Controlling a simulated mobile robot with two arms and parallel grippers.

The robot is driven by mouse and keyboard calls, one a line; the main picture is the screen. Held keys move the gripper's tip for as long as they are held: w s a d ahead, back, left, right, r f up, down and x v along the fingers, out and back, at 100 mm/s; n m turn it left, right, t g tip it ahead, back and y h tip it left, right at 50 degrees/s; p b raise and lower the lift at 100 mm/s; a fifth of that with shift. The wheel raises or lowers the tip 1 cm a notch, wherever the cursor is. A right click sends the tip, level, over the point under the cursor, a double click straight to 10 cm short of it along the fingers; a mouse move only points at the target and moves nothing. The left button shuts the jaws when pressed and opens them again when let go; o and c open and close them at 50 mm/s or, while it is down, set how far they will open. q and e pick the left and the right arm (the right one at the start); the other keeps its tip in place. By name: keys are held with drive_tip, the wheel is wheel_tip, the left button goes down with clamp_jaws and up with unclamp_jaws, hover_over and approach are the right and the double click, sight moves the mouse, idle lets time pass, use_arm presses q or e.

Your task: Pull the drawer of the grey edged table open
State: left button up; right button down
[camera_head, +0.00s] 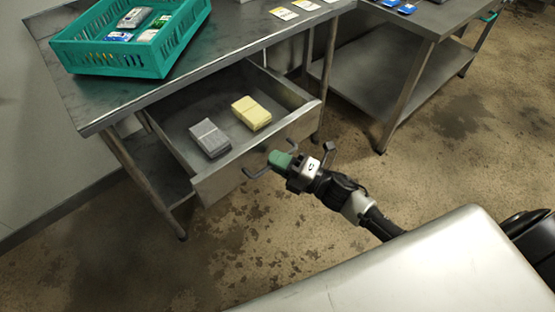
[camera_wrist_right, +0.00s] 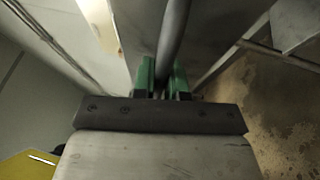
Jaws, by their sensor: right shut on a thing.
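The grey edged table (camera_head: 120,100) stands at the upper left in the head view. Its metal drawer (camera_head: 175,115) is pulled out, with its inside showing. A grey stack (camera_head: 210,139) and a yellow stack (camera_head: 251,113) lie in it. The drawer's bar handle (camera_head: 258,172) is on its front. My right gripper (camera_head: 280,160) is at the handle, with green fingertips. In the right wrist view the green fingers (camera_wrist_right: 160,78) are closed on the dark handle bar (camera_wrist_right: 174,35) between them. My left gripper is out of view.
A teal crate (camera_head: 165,62) with small packets stands on the tabletop, beside flat cards (camera_head: 284,13). A second metal table (camera_head: 430,18) with a lower shelf stands at the right. The stained floor (camera_head: 300,240) in front of the drawer is clear.

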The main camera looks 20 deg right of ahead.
drive_tip(key=c, duration=1.2)
unclamp_jaws()
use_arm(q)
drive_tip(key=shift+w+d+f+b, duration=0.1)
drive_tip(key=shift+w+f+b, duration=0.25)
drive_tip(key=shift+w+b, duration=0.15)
use_arm(e)
drive_tip(key=v, duration=1)
drive_tip(key=shift+s+d+f, duration=0.15)
drive_tip(key=shift+s+d, duration=0.1)
drive_tip(key=shift+d, duration=0.05)
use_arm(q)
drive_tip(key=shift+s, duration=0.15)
